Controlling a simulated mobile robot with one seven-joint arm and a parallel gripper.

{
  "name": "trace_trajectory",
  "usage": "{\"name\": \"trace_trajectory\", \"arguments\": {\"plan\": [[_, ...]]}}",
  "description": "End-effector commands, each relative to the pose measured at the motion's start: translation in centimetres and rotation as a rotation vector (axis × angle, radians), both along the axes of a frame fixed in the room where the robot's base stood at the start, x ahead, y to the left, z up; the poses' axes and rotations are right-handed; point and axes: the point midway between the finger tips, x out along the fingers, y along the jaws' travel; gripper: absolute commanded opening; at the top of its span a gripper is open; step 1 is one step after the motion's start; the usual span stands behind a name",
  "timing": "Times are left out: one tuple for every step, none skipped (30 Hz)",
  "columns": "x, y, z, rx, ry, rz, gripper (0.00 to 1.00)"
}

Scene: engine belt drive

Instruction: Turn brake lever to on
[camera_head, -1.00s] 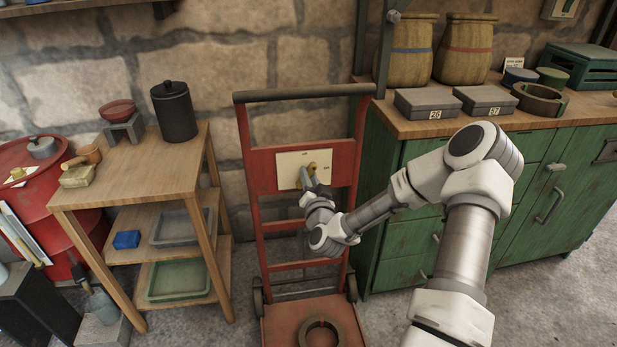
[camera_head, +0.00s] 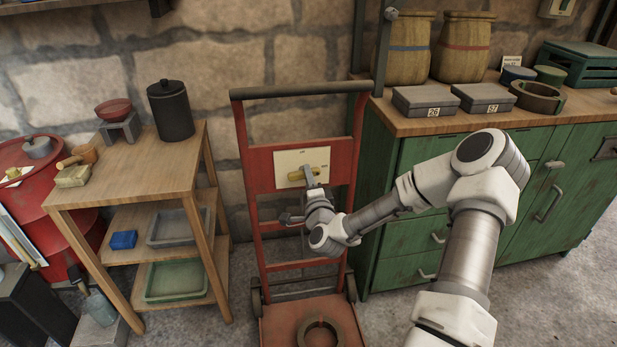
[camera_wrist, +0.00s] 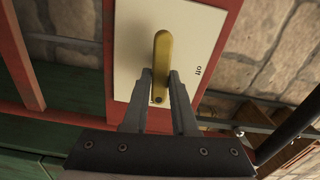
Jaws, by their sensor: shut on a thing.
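The brake lever is a yellow handle (camera_head: 294,177) on a cream plate (camera_head: 285,157) fixed to the red hand truck. In the head view it lies nearly level. In the wrist view the lever (camera_wrist: 162,48) runs along the picture's height on the plate (camera_wrist: 132,40), with the word "off" printed to its right. My gripper (camera_head: 309,175) is at the plate. In the wrist view my gripper (camera_wrist: 160,78) has its two fingers on either side of the lever's lower end, shut on it. The fingers hide part of the lever in the head view.
The red hand truck (camera_head: 262,170) stands against the stone wall, with a dark ring (camera_head: 318,332) on its foot plate. A wooden shelf table (camera_head: 115,185) is to the left. A green cabinet (camera_head: 395,190) is close on the right, behind my arm.

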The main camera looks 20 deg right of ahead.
Motion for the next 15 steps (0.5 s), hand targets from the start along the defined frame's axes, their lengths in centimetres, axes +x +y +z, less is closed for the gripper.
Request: {"name": "trace_trajectory", "arguments": {"plan": [[0.0,0.14,-0.1,0.025,-0.004,0.004,0.0],[0.0,0.15,-0.11,0.037,-0.006,0.004,0.0],[0.01,0.17,-0.1,0.053,-0.009,0.004,0.0],[0.02,0.18,-0.1,0.063,-0.011,0.005,0.0],[0.02,0.19,-0.1,0.072,-0.013,0.005,0.0],[0.02,0.2,-0.09,0.084,-0.016,0.005,0.0],[0.02,0.21,-0.09,0.09,-0.017,0.005,0.0],[0.02,0.21,-0.09,0.096,-0.019,0.005,0.0],[0.02,0.22,-0.09,0.103,-0.02,0.006,0.0],[0.02,0.22,-0.09,0.107,-0.021,0.006,0.0],[0.02,0.22,-0.09,0.11,-0.022,0.006,0.0],[0.03,0.23,-0.08,0.114,-0.023,0.006,0.0],[0.03,0.23,-0.08,0.116,-0.023,0.006,0.0],[0.03,0.24,-0.09,0.117,-0.023,0.006,0.0],[0.03,0.24,-0.09,0.119,-0.024,0.006,0.0]]}}
